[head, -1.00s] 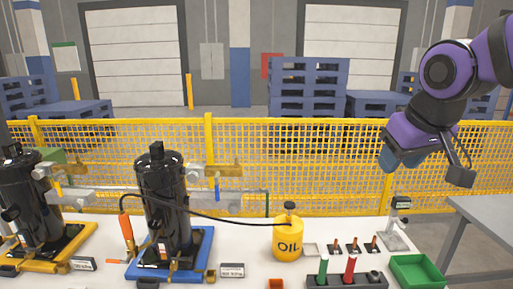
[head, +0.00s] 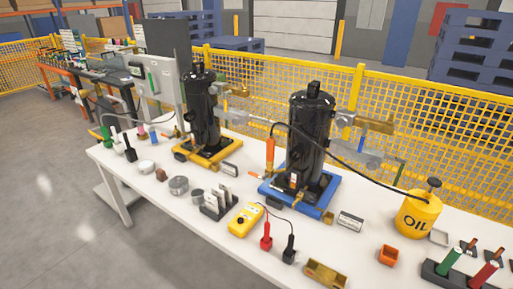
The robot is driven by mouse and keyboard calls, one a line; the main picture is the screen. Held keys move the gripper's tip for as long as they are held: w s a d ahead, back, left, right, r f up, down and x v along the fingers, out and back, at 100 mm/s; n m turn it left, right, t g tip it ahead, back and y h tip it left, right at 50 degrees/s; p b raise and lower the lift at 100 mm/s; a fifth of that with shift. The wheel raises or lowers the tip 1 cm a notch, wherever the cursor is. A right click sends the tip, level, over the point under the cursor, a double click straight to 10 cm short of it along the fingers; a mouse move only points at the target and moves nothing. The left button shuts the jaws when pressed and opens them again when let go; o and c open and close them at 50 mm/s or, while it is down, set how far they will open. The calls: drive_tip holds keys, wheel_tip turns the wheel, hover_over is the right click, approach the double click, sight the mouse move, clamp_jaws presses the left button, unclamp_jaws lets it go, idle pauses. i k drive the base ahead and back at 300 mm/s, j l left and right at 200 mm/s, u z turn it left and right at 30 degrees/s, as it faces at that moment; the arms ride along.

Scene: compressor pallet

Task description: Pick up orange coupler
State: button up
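An orange cylindrical piece (head: 270,151) stands upright at the left side of the right-hand black compressor (head: 310,130), above its blue base tray (head: 272,191). It looks like the orange coupler, but I cannot tell for certain. A black hose (head: 345,158) runs from near its top across to the yellow oil can (head: 418,215). A small open orange box (head: 388,255) sits on the white table in front of the can. My gripper is not in view.
A second black compressor (head: 200,110) stands on a yellow tray (head: 190,157) at left. A yellow meter (head: 245,219) with red and black probes, a brass block (head: 325,274) and tool holders crowd the table's (head: 195,247) front. A yellow mesh fence (head: 440,130) runs behind.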

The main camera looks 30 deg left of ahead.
sight(270, 141)
drive_tip(key=u, duration=1.05)
drive_tip(key=i+j+z, duration=0.15)
drive_tip(key=z, duration=0.25)
drive_tip(key=i+j+z, duration=0.1)
drive_tip(key=z, duration=0.35)
drive_tip(key=i+j+z, duration=0.1)
drive_tip(key=j, duration=0.4)
drive_tip(key=i+j+z, duration=0.15)
drive_tip(key=j, duration=0.4)
drive_tip(key=i+j+z, duration=0.1)
drive_tip(key=j, duration=0.45)
drive_tip(key=i+j+z, duration=0.15)
drive_tip(key=j, duration=0.4)
drive_tip(key=i+j, duration=0.1)
drive_tip(key=j, duration=0.75)
